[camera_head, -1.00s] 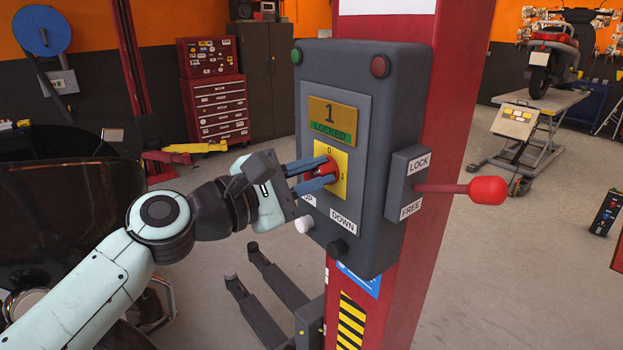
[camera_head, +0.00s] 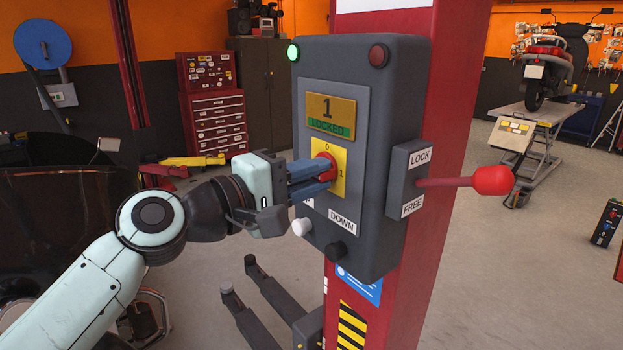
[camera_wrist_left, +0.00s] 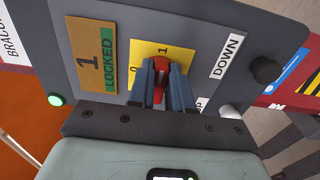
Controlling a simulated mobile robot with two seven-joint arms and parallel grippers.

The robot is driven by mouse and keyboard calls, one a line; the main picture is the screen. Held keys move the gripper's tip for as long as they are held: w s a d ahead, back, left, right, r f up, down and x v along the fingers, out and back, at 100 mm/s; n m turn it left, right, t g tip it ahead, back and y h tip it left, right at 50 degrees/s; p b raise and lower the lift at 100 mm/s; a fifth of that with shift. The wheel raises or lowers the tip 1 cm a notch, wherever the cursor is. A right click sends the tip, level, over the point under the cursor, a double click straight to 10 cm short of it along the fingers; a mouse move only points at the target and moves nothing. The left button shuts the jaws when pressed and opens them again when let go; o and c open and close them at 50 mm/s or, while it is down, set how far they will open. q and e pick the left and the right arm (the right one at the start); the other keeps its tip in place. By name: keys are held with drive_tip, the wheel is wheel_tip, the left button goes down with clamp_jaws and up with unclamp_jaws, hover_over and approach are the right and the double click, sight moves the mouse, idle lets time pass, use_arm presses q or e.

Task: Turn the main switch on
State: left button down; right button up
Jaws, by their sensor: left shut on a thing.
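The main switch is a red knob (camera_head: 324,160) on a yellow plate (camera_head: 343,170) marked 0 and 1, on the front of the grey control box (camera_head: 374,180). My left gripper (camera_head: 318,177) is shut on the knob, with one blue-grey finger on each side of it. The knob also shows between the fingers in the left wrist view (camera_wrist_left: 160,72), with the 1 just beyond it. The green lamp (camera_head: 293,53) at the box's top left is lit. The red lamp (camera_head: 379,57) looks dark. The display (camera_head: 331,115) reads 1 LOCKED. My right gripper is out of view.
White (camera_head: 301,227) and black (camera_head: 336,251) buttons sit below the switch. A red-knobbed lever (camera_head: 492,180) sticks out right, between LOCK and FREE. The box hangs on a red post (camera_head: 385,305). Dark lift arms (camera_head: 248,310) lie low behind.

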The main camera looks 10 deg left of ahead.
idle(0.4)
use_arm(q)
drive_tip(key=c, duration=1)
unclamp_jaws()
drive_tip(key=shift+c, duration=0.2)
drive_tip(key=shift+a, duration=0.1)
drive_tip(key=b+v, duration=0.2)
drive_tip(key=v, duration=1.1)
drive_tip(key=shift+b, duration=0.3)
drive_tip(key=shift+s, duration=0.1)
